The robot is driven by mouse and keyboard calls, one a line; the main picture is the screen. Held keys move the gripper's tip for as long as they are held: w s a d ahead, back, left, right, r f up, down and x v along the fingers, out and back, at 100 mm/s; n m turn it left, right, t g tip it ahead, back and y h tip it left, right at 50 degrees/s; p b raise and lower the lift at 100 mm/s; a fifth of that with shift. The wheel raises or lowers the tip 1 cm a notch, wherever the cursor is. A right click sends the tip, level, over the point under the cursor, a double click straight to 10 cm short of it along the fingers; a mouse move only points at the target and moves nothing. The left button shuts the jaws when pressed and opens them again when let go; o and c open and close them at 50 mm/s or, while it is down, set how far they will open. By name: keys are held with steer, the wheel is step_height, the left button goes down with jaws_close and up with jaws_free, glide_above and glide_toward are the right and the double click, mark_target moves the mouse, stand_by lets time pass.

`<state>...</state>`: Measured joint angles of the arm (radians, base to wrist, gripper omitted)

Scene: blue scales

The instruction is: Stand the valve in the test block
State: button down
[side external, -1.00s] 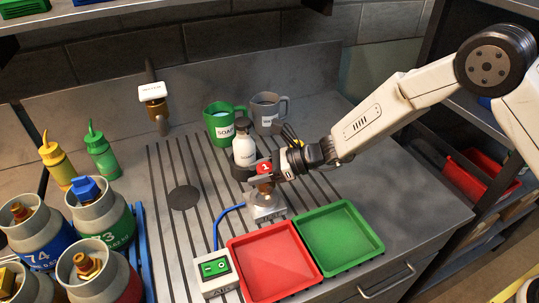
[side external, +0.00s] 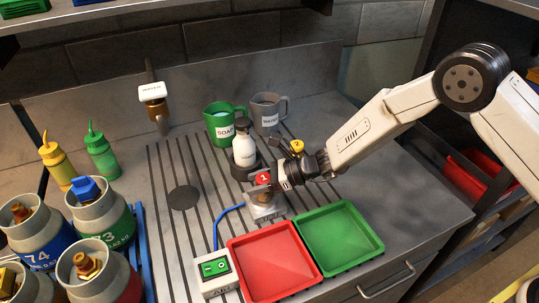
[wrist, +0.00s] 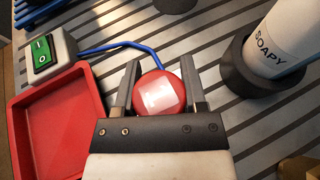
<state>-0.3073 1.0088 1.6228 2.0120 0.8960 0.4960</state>
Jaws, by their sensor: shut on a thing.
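The valve (side external: 263,177) has a round red cap marked 1 and a brass-coloured lower part. My gripper (side external: 262,183) is shut on it, with the fingers at the cap. The valve looks upright over the pale test block (side external: 264,211), its lower end at the block's top. I cannot tell how far it sits in the block. In the wrist view the red cap (wrist: 160,92) with its pale label lies between my two fingertips (wrist: 160,80). The cap and gripper hide the test block there.
A blue cable (side external: 220,222) joins the block to a green switch box (side external: 214,268). Red (side external: 272,262) and green (side external: 339,238) trays lie in front. A white soapy bottle (side external: 244,150) in a dark holder stands close behind, with two mugs beyond. Gas cylinders (side external: 97,222) stand at left.

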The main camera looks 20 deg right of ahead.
steer(key=shift+c, duration=0.7)
jaws_free()
steer(key=shift+s+d+r, duration=0.1)
steer(key=shift+d+r, duration=0.2)
steer(key=shift+d, duration=0.1)
steer(key=v, duration=1.1)
steer(key=shift+s, duration=0.15)
